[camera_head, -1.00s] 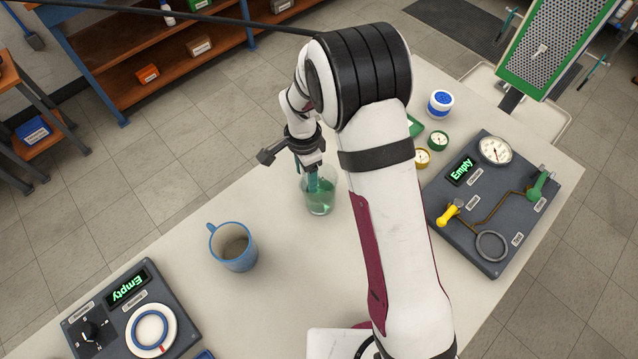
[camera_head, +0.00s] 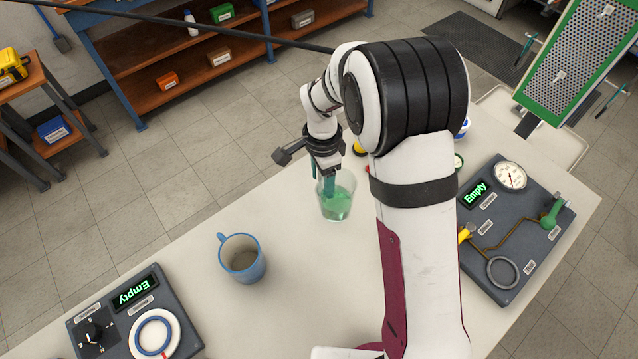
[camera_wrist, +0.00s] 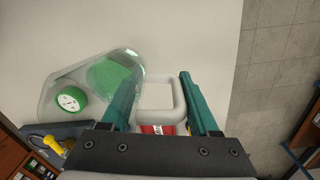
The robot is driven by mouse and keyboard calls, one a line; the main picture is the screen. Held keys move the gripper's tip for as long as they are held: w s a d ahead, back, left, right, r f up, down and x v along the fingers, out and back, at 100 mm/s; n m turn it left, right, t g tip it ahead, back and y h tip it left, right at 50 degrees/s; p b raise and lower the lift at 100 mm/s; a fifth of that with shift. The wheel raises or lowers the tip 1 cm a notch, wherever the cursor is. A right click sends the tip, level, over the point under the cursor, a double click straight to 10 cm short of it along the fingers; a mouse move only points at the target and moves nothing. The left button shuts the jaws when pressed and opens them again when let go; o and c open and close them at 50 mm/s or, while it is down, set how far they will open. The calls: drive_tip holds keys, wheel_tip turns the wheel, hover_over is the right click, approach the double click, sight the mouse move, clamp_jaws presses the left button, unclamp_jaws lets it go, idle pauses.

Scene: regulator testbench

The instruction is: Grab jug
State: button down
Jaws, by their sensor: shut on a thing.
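The jug (camera_head: 337,203) is a clear vessel with green liquid in it, at mid-table in the head view. In the wrist view the jug (camera_wrist: 66,82) lies left of my jaws, its wall against the left finger. My gripper (camera_head: 326,184) has teal fingers and comes down at the jug's upper edge from behind. In the wrist view my gripper (camera_wrist: 160,98) is shut on the jug; the exact contact is hard to make out. The jug seems slightly raised from the table.
A blue mug (camera_head: 242,258) stands left of the jug. A dark panel with a dial (camera_head: 135,315) is at lower left, and a gauge panel (camera_head: 515,230) at right. The table (camera_head: 200,250) is clear between mug and jug. My arm hides part of the table.

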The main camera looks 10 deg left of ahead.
drive_tip(key=s+d+r, duration=0.2)
drive_tip(key=d+r, duration=0.4)
drive_tip(key=d, duration=0.4)
drive_tip(key=shift+d+r, duration=0.25)
drive_tip(key=shift+d, duration=0.1)
idle(2.7)
